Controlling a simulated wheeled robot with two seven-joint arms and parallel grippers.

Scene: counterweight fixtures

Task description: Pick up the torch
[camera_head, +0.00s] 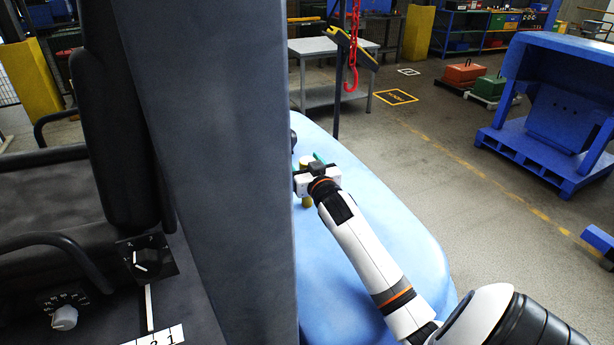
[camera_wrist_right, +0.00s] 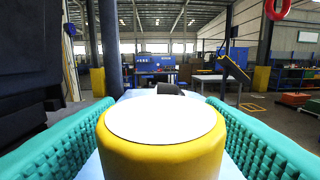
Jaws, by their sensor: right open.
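A yellow cylinder with a white round top, which looks like the torch (camera_wrist_right: 162,155), stands upright between the fingers of my right gripper (camera_wrist_right: 160,102) in the right wrist view. The teal ribbed pads lie on both sides of it and are open. The grey column hides part of this area. I do not see my left gripper.
A dark rounded object (camera_wrist_right: 169,89) is behind the torch. A tall grey column (camera_head: 215,150) stands close on the left. A red hook (camera_head: 350,80) hangs at the back. A blue pallet fixture (camera_head: 530,150) stands on the floor at right. Open floor lies between.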

